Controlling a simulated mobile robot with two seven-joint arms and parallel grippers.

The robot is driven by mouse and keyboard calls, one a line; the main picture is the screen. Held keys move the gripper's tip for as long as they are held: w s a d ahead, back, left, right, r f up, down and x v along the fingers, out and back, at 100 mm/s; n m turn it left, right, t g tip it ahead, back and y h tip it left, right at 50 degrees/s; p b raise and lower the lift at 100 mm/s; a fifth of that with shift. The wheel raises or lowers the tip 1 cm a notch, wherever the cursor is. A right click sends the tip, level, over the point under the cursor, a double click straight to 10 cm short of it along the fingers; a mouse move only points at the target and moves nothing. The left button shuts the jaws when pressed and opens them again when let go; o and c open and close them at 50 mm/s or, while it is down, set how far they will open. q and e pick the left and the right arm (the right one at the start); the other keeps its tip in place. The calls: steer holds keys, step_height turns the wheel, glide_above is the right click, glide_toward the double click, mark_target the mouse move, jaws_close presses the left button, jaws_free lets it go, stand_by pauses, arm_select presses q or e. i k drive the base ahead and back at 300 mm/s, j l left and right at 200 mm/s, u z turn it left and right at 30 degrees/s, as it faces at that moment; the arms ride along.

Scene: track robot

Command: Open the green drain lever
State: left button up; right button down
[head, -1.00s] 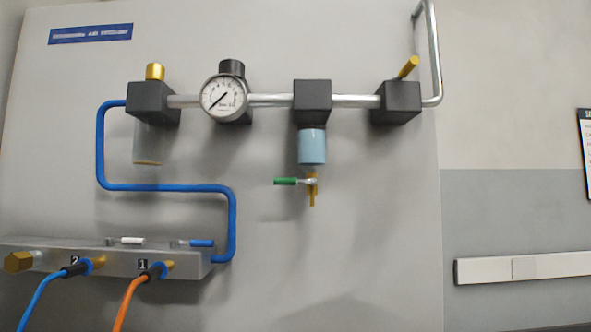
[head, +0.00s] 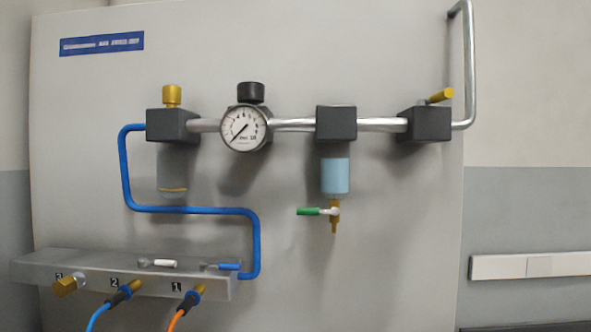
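The green drain lever (head: 309,211) sits on a small brass drain valve (head: 335,215) below the light-blue bowl (head: 335,176). The lever lies about level and points left from the valve, across its upright outlet. The bowl hangs under a dark block (head: 336,123) on the pipe line. Neither of my grippers shows in the head view.
A round gauge (head: 245,128) and a brass-topped block (head: 173,124) are on the same pipe, left of the bowl. A grey manifold (head: 200,287) with blue and orange hoses juts out lower left. The panel around and below the lever is clear.

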mark_target(335, 211)
steer(key=k+u, duration=0.25)
steer(key=u, duration=0.25)
steer(key=k+j+u, duration=0.2)
steer(key=u, duration=0.3)
